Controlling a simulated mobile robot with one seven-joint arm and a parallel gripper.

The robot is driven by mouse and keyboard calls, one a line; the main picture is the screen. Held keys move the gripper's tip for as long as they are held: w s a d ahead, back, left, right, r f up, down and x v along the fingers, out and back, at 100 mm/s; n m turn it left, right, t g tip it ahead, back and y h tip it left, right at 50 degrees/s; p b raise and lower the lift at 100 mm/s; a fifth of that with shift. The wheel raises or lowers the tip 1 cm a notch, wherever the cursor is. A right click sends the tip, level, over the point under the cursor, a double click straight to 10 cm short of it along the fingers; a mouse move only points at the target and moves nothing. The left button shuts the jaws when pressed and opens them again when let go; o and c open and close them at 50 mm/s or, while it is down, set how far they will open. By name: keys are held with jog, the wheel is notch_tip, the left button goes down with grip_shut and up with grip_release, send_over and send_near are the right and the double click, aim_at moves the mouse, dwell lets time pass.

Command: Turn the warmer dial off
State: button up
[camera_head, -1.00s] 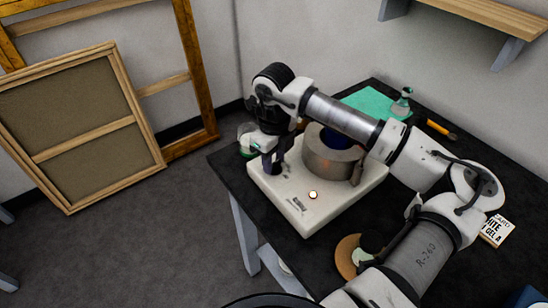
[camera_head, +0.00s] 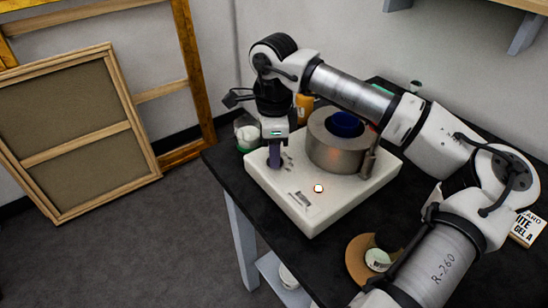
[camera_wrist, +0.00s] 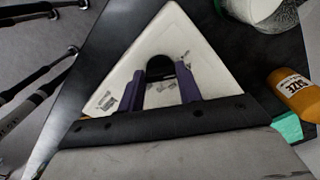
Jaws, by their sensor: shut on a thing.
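The white warmer (camera_head: 312,217) stands on the black table with a grey metal pot (camera_head: 335,153) on top, dark blue inside. A small indicator light (camera_head: 318,188) glows on its front. My gripper (camera_head: 275,164) points down at the warmer's left corner, its purple fingers low over the top. In the wrist view the fingers (camera_wrist: 160,92) straddle the corner area. The dial's pointer and marked position cannot be read.
A glass jar (camera_head: 247,136) stands left of the warmer, and an orange bottle (camera_head: 304,106) behind it. A round tan disc (camera_head: 357,262) lies in front. A lettered box (camera_head: 527,229) is at right. Framed canvases (camera_head: 75,140) lean on the wall.

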jog(key=shift+n+b, duration=0.8)
jog(key=shift+n, duration=0.9)
jog(key=o, duration=1)
jog(key=shift+r, duration=0.1)
notch_tip(320, 180, up, 14)
jog(key=shift+f+b, duration=0.15)
jog(key=shift+b, duration=0.25)
